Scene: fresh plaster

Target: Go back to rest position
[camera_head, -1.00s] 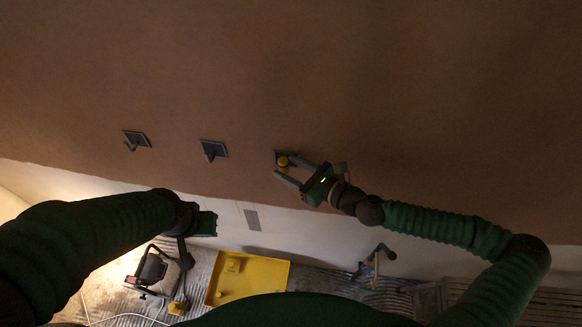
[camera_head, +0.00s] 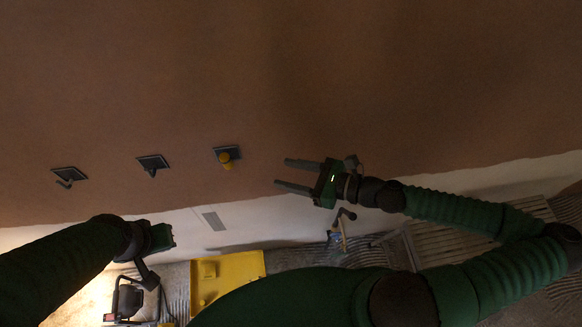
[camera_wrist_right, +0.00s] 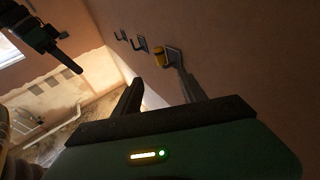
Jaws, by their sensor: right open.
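My right gripper (camera_head: 282,174) is open and empty, its two fingers pointing left along the brown wall. It is apart from the yellow object (camera_head: 227,158) that hangs at the rightmost dark wall plate (camera_head: 221,150). In the right wrist view, the open fingers (camera_wrist_right: 160,90) show with the yellow object (camera_wrist_right: 160,57) beyond them on its hook. My left gripper (camera_head: 161,237) is at the lower left, below the wall plates. Its fingers are not clear in the head view. In the right wrist view, part of my left arm (camera_wrist_right: 35,30) shows at the upper left.
Two more hooks, a middle one (camera_head: 153,164) and a left one (camera_head: 68,176), are on the brown wall (camera_head: 400,80). Below are a yellow tray (camera_head: 252,265), a dark lamp-like item (camera_head: 128,300) and a tool with a handle (camera_head: 340,230). The wall above is clear.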

